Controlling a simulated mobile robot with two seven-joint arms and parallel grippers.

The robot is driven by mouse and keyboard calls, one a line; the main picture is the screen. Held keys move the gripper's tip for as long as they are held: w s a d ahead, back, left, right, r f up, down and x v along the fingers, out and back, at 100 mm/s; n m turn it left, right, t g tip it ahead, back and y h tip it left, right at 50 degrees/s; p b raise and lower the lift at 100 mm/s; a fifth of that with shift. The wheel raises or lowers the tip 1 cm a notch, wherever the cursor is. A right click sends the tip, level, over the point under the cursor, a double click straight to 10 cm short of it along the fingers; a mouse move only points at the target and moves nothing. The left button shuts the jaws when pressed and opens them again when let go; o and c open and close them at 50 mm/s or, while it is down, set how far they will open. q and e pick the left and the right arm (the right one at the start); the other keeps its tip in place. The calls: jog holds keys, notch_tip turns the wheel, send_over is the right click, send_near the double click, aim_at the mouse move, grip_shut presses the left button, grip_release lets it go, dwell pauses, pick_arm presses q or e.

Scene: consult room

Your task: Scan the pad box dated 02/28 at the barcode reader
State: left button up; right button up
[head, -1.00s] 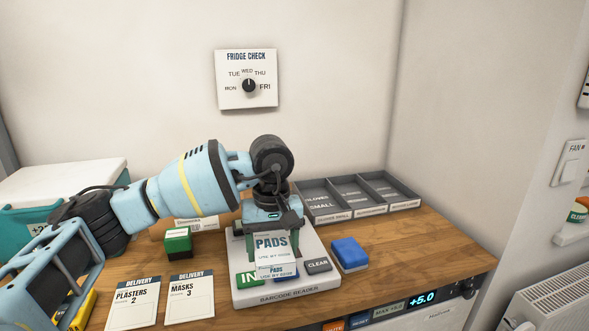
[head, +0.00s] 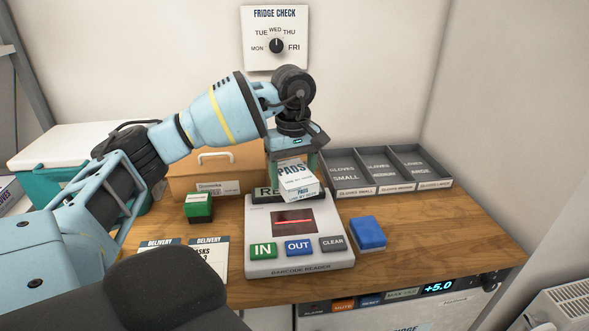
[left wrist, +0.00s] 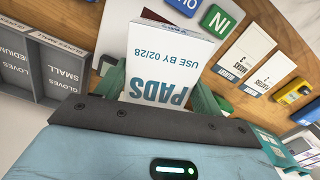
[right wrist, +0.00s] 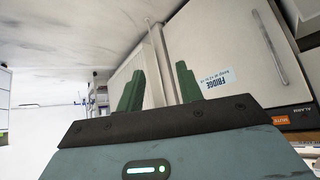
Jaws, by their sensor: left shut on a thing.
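The pad box (head: 297,179) is white with teal "PADS" print. In the left wrist view the pad box (left wrist: 168,65) reads "USE BY 02/28". My left gripper (head: 293,163) is shut on it and holds it above the back part of the barcode reader (head: 262,235). The reader's dark window (head: 292,221) shows a red line and lies in front of and below the box. The reader has a green IN button (head: 263,251), a blue OUT button (head: 299,247) and a grey CLEAR button (head: 332,243). My right gripper (right wrist: 158,88) is open and empty, facing a fridge front.
A blue block (head: 367,233) lies right of the reader. A green box (head: 198,207) stands to its left, before a cardboard box (head: 185,180). A grey glove tray (head: 385,187) stands at the back right. Delivery cards (head: 208,262) lie front left. The counter's right side is clear.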

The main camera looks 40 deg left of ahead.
pick_arm(q)
notch_tip(320, 180, down, 6)
jog(key=shift+r+b, duration=0.2)
jog(key=shift+b, duration=0.95)
jog(key=shift+f+b, duration=0.35)
jog(key=shift+f, duration=0.35)
pick_arm(e)
jog(key=f, duration=0.1)
jog(key=s+f, duration=0.1)
jog(key=f, duration=0.1)
jog(key=shift+s+a+f, duration=0.15)
jog(key=shift+a+f, duration=0.05)
jog(key=shift+f, duration=0.1)
pick_arm(q)
jog(key=shift+r, duration=0.15)
pick_arm(e)
jog(key=shift+r, duration=0.1)
pick_arm(q)
notch_tip(320, 180, up, 3)
jog(key=shift+f+p, duration=0.15)
jog(key=shift+p, duration=0.55)
notch_tip(320, 180, up, 4)
jog(key=shift+r+p, duration=0.1)
jog(key=shift+p, duration=0.85)
jog(key=shift+r+p, duration=0.45)
jog(key=shift+r, duration=0.6)
pick_arm(e)
jog(key=w+r, duration=0.3)
jog(key=r, duration=0.3)
jog(key=shift+w+t, duration=0.4)
